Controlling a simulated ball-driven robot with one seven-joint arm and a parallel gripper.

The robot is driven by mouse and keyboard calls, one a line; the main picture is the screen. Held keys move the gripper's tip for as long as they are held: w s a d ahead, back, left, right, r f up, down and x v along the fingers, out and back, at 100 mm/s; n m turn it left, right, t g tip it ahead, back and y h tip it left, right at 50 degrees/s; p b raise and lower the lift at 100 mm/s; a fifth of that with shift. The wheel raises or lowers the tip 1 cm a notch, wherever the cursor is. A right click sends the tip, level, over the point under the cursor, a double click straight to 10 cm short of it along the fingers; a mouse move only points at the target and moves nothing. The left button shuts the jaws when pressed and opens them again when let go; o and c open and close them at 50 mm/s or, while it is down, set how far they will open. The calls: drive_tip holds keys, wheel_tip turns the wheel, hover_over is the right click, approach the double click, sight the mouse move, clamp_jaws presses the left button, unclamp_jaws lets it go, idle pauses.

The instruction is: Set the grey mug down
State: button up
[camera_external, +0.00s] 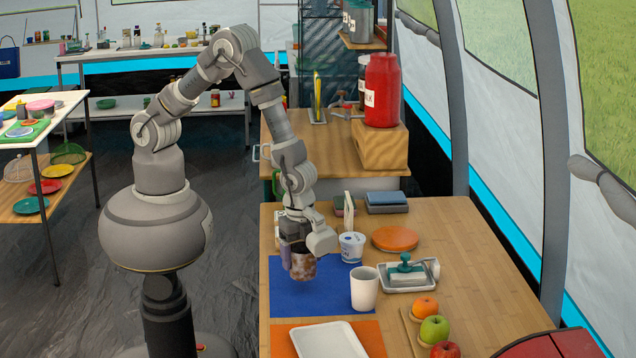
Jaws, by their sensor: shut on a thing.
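My gripper (299,240) is over the blue mat (290,301) at the left edge of the wooden table, pointing down. It is shut on a dark, brownish-grey mottled mug (303,267), which I take as the grey mug. The mug looks upright, with its upper part hidden by the gripper. I cannot tell whether its bottom touches the mat or hangs just above it. A white mug (364,289) stands at the mat's right edge, apart from the held mug.
A white-and-blue tub (351,247) stands close right of my gripper. A white tray (328,343) lies in front; fruit (434,329) sits front right. The mat's left front part is clear.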

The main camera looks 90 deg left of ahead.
wheel_tip(320, 180, down, 4)
drive_tip(key=shift+r+b, duration=0.2)
drive_tip(key=shift+b, duration=0.8)
drive_tip(key=shift+r, duration=0.1)
drive_tip(key=o, duration=1)
wheel_tip(320, 180, up, 12)
drive_tip(key=p, duration=0.5)
drive_tip(key=shift+s+d, duration=0.1)
